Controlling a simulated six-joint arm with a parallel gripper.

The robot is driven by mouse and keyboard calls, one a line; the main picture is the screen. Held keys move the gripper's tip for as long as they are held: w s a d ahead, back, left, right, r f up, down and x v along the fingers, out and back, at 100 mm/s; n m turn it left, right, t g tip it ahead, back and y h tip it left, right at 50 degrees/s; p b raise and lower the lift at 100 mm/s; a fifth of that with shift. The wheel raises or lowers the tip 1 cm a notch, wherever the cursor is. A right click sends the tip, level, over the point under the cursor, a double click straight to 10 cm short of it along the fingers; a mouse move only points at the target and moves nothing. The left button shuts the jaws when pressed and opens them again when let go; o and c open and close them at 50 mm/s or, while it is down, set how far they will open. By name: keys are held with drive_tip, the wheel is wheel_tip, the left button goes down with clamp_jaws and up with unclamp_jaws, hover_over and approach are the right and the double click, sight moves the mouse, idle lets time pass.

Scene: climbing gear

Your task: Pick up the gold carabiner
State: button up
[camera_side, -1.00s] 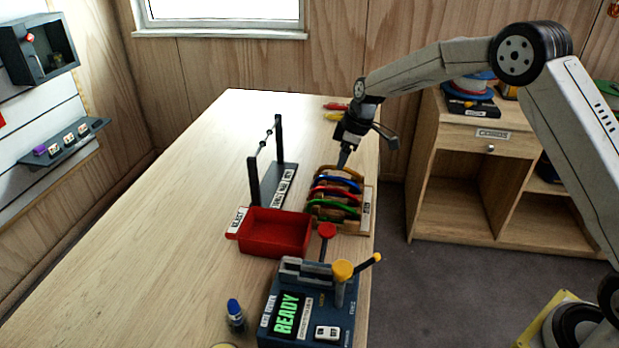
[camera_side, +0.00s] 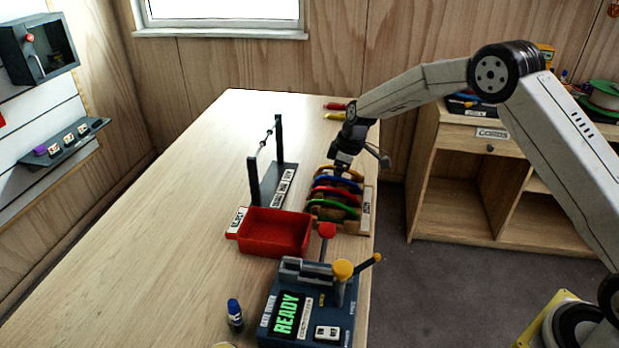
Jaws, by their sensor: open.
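The gold carabiner (camera_side: 353,172) stands at the far end of a wooden rack (camera_side: 350,226), behind a blue carabiner (camera_side: 337,182), a red one (camera_side: 335,192) and a green one (camera_side: 333,208). My gripper (camera_side: 340,172) points down at the far end of the rack, at the gold carabiner. The jaws are open and hold nothing that I can see.
A red tray (camera_side: 272,232) stands left of the rack, with a dark stand with a crossbar (camera_side: 272,186) behind it. A blue tester (camera_side: 305,305) showing READY is in front, with a blue bottle (camera_side: 235,315) beside it. The table's left half is clear.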

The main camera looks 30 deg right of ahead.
idle(0.3)
clamp_jaws()
idle(1.3)
